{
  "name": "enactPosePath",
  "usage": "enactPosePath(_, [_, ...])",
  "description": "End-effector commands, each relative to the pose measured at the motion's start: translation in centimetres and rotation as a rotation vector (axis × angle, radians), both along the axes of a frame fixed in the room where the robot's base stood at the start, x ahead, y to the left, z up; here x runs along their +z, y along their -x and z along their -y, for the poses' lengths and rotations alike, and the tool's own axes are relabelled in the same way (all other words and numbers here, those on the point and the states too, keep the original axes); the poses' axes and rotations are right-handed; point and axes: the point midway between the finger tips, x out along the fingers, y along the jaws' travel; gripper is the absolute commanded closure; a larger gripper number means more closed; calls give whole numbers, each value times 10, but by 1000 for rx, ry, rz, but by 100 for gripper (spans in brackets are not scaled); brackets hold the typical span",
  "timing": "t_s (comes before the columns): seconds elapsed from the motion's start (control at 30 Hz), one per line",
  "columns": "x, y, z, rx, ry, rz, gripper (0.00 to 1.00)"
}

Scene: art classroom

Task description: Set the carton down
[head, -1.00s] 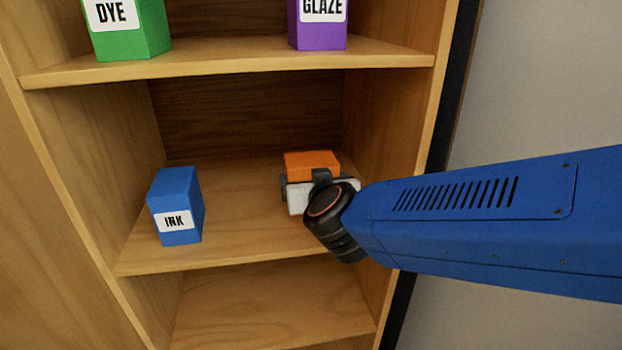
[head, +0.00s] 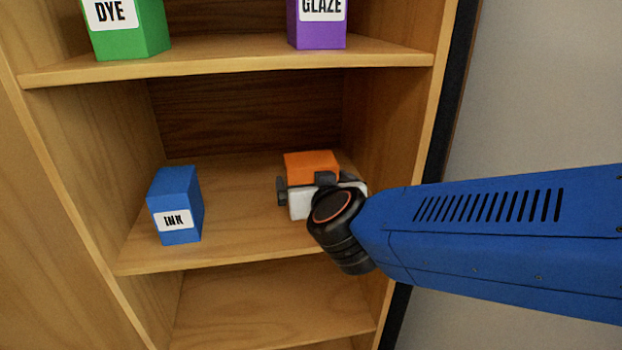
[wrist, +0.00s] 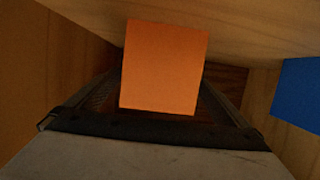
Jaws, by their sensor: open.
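An orange carton (head: 311,166) stands on the middle shelf (head: 240,232), toward its right side. My gripper (head: 318,183) is in front of it, with its jaws open and one finger to either side. In the wrist view the orange carton (wrist: 164,68) sits between the two spread fingers of my gripper (wrist: 160,92), with a gap on both sides. The carton's lower front is hidden behind my gripper in the head view.
A blue INK carton (head: 176,205) stands at the left of the same shelf. A green DYE carton (head: 128,38) and a purple GLAZE carton (head: 317,32) stand on the shelf above. The cabinet's right wall is close beside my gripper. Shelf room lies between the blue and orange cartons.

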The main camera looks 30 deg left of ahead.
Motion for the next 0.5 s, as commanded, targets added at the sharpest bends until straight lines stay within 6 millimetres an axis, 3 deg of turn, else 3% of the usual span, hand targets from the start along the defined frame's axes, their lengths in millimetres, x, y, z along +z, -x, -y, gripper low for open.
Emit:
enactPosePath(0.2, [13, 31, 24, 4, -3, 0, 0])
enactPosePath(0.5, [24, 59, 48, 2, 0, 1, 0])
